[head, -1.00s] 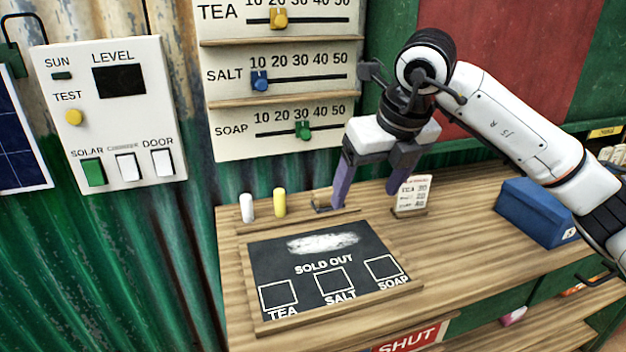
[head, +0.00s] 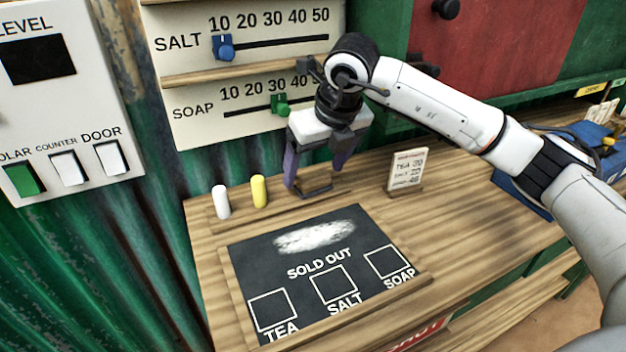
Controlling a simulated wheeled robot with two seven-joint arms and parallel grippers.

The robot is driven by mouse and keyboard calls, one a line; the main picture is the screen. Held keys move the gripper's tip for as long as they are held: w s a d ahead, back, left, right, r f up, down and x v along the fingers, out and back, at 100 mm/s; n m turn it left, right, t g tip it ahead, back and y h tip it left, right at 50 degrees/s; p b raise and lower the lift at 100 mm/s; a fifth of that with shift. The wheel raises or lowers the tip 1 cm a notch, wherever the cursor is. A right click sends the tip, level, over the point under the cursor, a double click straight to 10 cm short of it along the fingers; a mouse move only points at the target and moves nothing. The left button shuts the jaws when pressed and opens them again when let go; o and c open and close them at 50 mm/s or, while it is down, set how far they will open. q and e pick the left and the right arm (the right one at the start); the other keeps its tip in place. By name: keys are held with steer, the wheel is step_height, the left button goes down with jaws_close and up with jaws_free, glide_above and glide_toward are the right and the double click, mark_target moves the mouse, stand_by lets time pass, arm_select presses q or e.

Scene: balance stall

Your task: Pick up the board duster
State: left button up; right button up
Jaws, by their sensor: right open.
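The board duster (head: 314,189) appears as a small brown and dark block on the wooden ledge behind the chalkboard, right of the chalks. It is partly hidden by my right gripper (head: 315,177). That gripper points down with its purple fingers apart, one on the left and one on the right of the duster. I cannot tell whether the fingers touch it. My left gripper is not in view.
A chalkboard (head: 351,234) lies on the wooden counter (head: 455,232). White chalk (head: 221,202) and yellow chalk (head: 259,191) stand left of the gripper. A price card (head: 407,171) stands to the right. A blue box (head: 513,196) is partly behind my arm.

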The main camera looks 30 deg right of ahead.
steer(key=shift+w+f, duration=0.3)
steer(key=shift+f, duration=0.35)
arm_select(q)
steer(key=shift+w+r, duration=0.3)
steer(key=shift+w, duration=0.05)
arm_select(e)
steer(key=shift+f, duration=0.45)
steer(key=shift+f, duration=0.1)
steer(key=c, duration=1.2)
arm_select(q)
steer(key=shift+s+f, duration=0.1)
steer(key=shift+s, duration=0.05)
arm_select(e)
steer(key=shift+s, duration=0.1)
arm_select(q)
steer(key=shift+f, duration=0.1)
arm_select(e)
steer(key=shift+s, duration=0.1)
